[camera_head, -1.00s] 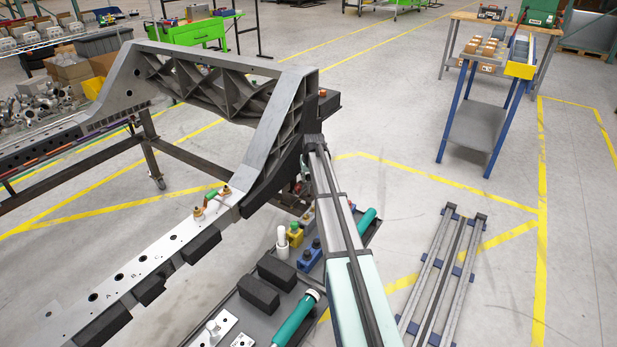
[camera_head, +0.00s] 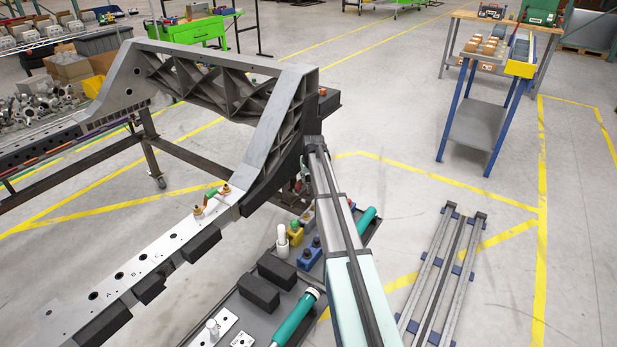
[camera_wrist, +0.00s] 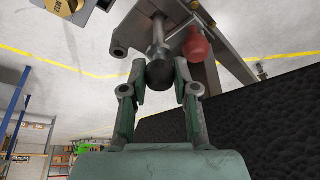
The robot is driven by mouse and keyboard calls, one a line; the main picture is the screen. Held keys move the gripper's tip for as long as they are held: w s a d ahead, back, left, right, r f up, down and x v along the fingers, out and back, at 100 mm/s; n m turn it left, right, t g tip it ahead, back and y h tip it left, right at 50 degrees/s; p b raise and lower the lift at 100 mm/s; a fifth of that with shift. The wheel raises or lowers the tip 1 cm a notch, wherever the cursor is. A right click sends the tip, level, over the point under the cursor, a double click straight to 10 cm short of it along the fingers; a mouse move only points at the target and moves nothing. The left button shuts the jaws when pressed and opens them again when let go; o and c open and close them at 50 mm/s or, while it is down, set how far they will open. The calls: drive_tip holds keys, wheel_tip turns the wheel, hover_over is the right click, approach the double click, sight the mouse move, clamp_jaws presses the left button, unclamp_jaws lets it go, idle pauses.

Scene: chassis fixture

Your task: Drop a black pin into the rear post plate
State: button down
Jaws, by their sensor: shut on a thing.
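In the wrist view my gripper (camera_wrist: 163,88) is closed around a pin with a round black head (camera_wrist: 160,74). Its light metal shank (camera_wrist: 159,32) points away from me, towards a grey metal plate (camera_wrist: 209,36) that may be the rear post plate. I cannot tell whether the tip is in a hole or in front of the plate.
A dark textured surface (camera_wrist: 260,115) fills the lower right of the wrist view. In the head view a rail with lettered holes (camera_head: 65,325) runs to the lower left. A dark tray (camera_head: 228,310) holds black blocks and green-handled tools.

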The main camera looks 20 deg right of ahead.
sight(308, 184)
drive_tip(key=shift+f+b, duration=0.6)
drive_tip(key=shift+f, duration=2.1)
idle(0.5)
drive_tip(key=c, duration=0.8)
unclamp_jaws()
drive_tip(key=shift+a, duration=0.2)
drive_tip(key=shift+c, duration=0.6)
drive_tip(key=shift+w+r, duration=0.1)
drive_tip(key=shift+r, duration=0.05)
drive_tip(key=shift+a+r+p, duration=0.15)
drive_tip(key=shift+r+p, duration=0.8)
drive_tip(key=shift+r, duration=0.6)
drive_tip(key=shift+d+r+p, duration=0.15)
drive_tip(key=shift+r+p, duration=0.3)
drive_tip(key=shift+r, duration=0.45)
drive_tip(key=shift+d+r+p, duration=0.15)
drive_tip(key=shift+r+p, duration=0.3)
drive_tip(key=shift+r, duration=0.45)
